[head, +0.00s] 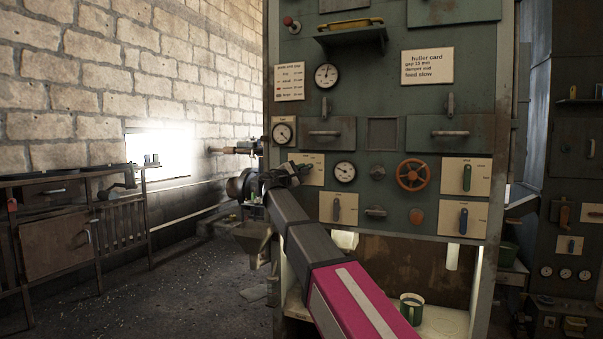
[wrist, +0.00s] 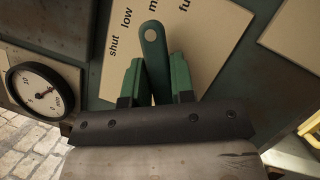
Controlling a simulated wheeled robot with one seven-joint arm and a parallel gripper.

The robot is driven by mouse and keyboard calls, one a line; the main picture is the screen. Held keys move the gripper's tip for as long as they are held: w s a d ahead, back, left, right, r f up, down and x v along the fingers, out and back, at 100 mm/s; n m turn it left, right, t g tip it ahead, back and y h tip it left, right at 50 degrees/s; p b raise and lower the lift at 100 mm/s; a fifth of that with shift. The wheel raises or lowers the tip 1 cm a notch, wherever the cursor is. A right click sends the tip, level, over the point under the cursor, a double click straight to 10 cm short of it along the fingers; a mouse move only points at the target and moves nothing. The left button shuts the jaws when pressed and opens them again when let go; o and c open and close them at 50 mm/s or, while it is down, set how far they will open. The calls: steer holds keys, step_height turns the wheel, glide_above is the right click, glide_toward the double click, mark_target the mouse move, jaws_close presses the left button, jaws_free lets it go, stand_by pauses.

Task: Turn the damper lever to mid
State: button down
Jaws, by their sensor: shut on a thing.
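The damper lever (wrist: 154,60) is a green bar with a round holed end, in the wrist view. It stands over a cream plate (wrist: 205,50) marked "shut", "low", a label starting with "m" and one starting with "fu". The lever's holed end lies just below the "m" label; the top edge cuts that label off. My gripper (wrist: 157,82) has its two green fingers on either side of the lever and is shut on it. In the head view my gripper (head: 296,172) is at the panel's left side, over the cream plate (head: 315,170), and my arm hides the lever.
A gauge (wrist: 42,91) sits left of the plate in the wrist view. In the head view, another gauge (head: 345,172), an orange handwheel (head: 413,175) and other levers (head: 467,178) are to the right. A cup (head: 411,306) stands below. Floor at left is open.

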stand_by(0.3)
steer(key=c, duration=1)
jaws_free()
steer(key=shift+s, duration=0.1)
steer(key=v, duration=1)
steer(key=shift+s+a+f, duration=0.15)
steer(key=shift+s+a, duration=0.05)
steer(key=shift+s, duration=0.05)
